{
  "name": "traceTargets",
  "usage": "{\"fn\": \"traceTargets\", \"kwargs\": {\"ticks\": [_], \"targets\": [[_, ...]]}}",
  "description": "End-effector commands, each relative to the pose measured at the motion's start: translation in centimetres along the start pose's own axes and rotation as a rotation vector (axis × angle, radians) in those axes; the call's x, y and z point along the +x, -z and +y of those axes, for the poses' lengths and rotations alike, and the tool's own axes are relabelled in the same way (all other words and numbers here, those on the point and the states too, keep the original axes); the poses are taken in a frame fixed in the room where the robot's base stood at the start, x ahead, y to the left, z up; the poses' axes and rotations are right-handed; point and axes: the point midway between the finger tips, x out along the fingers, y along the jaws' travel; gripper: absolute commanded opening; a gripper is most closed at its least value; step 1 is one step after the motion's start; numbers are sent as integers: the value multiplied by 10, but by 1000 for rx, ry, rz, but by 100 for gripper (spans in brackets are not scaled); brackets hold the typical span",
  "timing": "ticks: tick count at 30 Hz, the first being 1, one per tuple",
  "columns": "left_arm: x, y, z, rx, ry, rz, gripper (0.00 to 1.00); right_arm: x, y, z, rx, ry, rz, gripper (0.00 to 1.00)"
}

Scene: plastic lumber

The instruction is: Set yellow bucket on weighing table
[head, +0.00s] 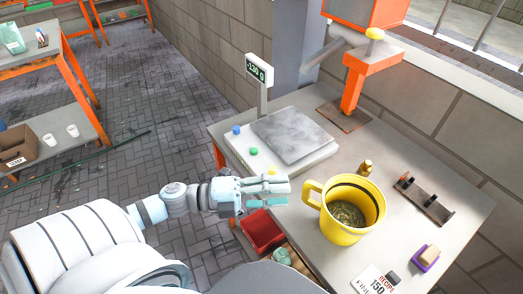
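The yellow bucket (342,232) stands upright on the right part of the grey table (290,217), its handle pointing left towards my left gripper. Something dark and grainy lies inside it. The weighing scale, with its grey plate (292,137), sits on the table behind and left of the bucket; the plate is bare. Its display (260,72) on a post shows a small negative reading in grams. My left gripper (284,189) is over the table's left edge, to the left of the bucket handle and apart from it. It looks open and empty. My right gripper is out of view.
An orange stand (372,68) rises at the table's back. A small brass weight (366,167), a dark rack (425,200), a brush on a purple block (426,258) and a recipe card (376,281) lie around the bucket. A red bin (262,231) is below my gripper.

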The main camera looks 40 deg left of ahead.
Motion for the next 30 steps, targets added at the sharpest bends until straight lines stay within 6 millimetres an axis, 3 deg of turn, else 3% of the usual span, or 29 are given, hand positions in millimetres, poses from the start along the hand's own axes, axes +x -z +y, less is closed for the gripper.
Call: {"fn": "traceTargets", "kwargs": {"ticks": [4,8,25,28,30], "targets": [[-26,0,-4,-5,-9,-1,40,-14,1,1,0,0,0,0],[-38,0,-4,-3,-2,-2,40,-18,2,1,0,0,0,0],[-40,-1,-2,-10,1,-6,40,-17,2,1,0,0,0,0],[-44,-21,9,-81,-34,-88,40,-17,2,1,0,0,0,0],[-57,-48,29,-148,-84,-197,40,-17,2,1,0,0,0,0]]}}
